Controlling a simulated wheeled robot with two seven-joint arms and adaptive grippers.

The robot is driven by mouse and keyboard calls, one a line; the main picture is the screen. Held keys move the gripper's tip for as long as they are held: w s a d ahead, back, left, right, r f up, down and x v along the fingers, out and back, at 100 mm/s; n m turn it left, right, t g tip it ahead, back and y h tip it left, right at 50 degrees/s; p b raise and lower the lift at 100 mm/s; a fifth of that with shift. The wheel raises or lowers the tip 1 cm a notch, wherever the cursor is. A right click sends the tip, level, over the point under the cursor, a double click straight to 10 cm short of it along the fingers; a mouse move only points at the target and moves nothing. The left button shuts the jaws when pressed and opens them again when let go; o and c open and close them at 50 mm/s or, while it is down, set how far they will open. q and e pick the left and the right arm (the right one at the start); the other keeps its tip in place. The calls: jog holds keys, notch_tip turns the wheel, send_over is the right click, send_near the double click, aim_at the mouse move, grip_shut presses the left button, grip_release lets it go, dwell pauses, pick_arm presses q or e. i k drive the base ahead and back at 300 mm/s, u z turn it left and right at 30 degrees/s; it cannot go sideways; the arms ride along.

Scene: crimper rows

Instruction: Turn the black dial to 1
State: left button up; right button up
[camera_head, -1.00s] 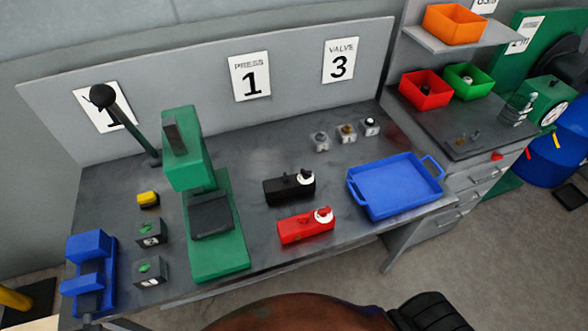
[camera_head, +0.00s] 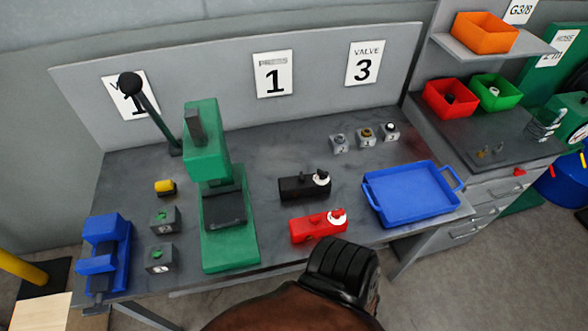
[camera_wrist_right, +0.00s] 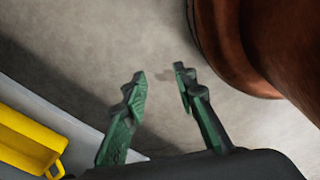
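The black block with a white dial (camera_head: 305,187) sits on the grey bench, right of the green press, just behind a similar red block (camera_head: 318,226). Its white round dial is at its right end; the number it points to is too small to read. In the right wrist view my right gripper (camera_wrist_right: 160,77) is open and empty, its two green fingers apart over bare floor. The black dial is not in that view. My left gripper is not in view.
A green press (camera_head: 225,225) with a black-knobbed lever stands left of the black block. A blue tray (camera_head: 410,213) is to its right. Three small grey blocks stand behind. A blue vise-like tool (camera_head: 105,260) is at the left. Bench between is clear.

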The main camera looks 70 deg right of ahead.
aim_at(322, 175)
jog(key=k, duration=0.75)
jog(key=z, duration=1.2)
jog(key=i, duration=0.3)
jog(key=z, duration=0.05)
